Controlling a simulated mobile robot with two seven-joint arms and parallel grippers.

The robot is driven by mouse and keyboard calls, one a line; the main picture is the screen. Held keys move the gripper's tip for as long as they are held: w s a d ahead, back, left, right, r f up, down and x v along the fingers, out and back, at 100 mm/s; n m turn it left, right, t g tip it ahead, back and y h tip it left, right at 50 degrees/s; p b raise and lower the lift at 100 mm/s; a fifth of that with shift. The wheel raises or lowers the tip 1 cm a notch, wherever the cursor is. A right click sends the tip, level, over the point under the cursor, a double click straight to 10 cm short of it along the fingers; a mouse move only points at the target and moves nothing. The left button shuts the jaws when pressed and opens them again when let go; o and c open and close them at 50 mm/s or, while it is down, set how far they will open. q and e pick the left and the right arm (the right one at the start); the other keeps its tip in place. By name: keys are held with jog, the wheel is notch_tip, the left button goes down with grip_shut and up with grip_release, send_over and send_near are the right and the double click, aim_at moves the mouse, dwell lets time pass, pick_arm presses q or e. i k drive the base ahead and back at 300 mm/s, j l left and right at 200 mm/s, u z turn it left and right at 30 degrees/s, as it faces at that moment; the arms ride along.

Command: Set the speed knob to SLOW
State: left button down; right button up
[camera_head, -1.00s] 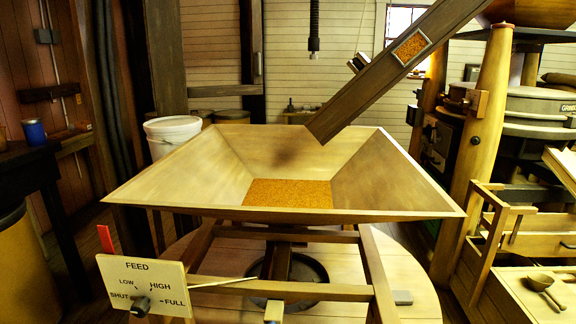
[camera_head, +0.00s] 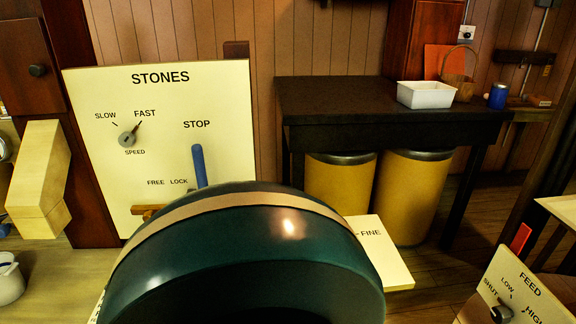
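The speed knob (camera_head: 127,139) is a small round grey knob on the cream STONES panel (camera_head: 225,110) at the left. Its dark pointer is turned up and right, toward the FAST mark. The word SLOW is up and left of the knob, and SPEED is below it. Nothing touches the knob. Neither of my grippers is in view.
A large dark green rounded form (camera_head: 230,240) with a tan band fills the bottom middle, hiding the panel's lower part. A blue lever (camera_head: 199,165) stands below STOP. Right are a dark table (camera_head: 335,95), yellow bins (camera_head: 412,195) and the FEED panel (camera_head: 530,300).

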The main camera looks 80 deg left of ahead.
aim_at(127, 139)
jog(key=u, duration=3.35)
jog(key=k+l+u, duration=0.2)
jog(key=k, duration=0.2)
jog(key=k+l+u, duration=0.2)
jog(key=k, duration=0.15)
jog(key=i+j+z, duration=0.1)
jog(key=i+j, duration=0.15)
jog(key=i+j+z, duration=0.15)
jog(key=j, duration=0.35)
jog(key=i+j+z, duration=0.1)
jog(key=i+j, duration=0.25)
